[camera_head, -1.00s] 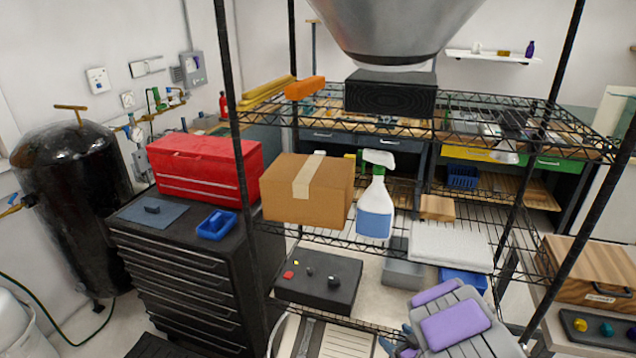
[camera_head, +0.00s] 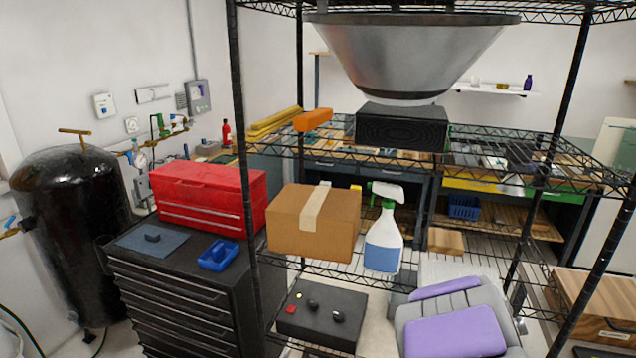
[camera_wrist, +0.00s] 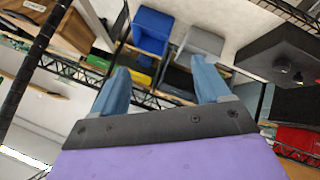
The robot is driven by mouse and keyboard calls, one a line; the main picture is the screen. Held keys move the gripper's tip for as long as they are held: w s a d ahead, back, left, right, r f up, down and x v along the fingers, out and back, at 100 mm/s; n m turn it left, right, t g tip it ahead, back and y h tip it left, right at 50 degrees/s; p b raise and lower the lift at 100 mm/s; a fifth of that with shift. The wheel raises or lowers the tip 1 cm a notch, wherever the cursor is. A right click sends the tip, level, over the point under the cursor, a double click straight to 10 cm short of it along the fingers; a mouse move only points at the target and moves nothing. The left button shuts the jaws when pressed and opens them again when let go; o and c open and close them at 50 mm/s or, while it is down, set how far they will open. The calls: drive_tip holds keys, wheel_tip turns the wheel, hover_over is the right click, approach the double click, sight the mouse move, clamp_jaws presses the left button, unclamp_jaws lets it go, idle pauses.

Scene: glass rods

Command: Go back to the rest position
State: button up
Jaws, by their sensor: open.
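My gripper (camera_wrist: 160,88) shows in the wrist view with its two blue fingers spread apart and nothing between them. In the head view my grey and purple arm end is at the lower right, in front of the wire shelf rack (camera_head: 240,150), and hides part of the lower shelf. The fingers themselves are hidden in the head view. No glass rods can be made out.
A cardboard box (camera_head: 290,238) and a spray bottle (camera_head: 383,250) stand on the middle shelf. A black control box (camera_head: 322,325) sits below. A red toolbox (camera_head: 205,205) is on the cabinet at left. A wooden case (camera_head: 590,300) is at right.

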drive_tip(key=s+a+r+g+y, duration=0.1)
drive_tip(key=s+a+r+g, duration=0.2)
drive_tip(key=s+a, duration=0.4)
drive_tip(key=s+a+r+g+y, duration=0.2)
drive_tip(key=s+a, duration=0.5)
drive_tip(key=s, duration=0.8)
drive_tip(key=s+a+r+m+g+y, duration=0.1)
drive_tip(key=s+a+r+g+y, duration=0.1)
drive_tip(key=s+a+r+g, duration=0.2)
drive_tip(key=shift+s+a+r, duration=0.7)
drive_tip(key=shift+s+a, duration=0.95)
drive_tip(key=shift+s, duration=2.2)
drive_tip(key=shift+d, duration=0.4)
drive_tip(key=shift+a, duration=0.25)
drive_tip(key=shift+d, duration=0.1)
drive_tip(key=shift+c, duration=0.2)
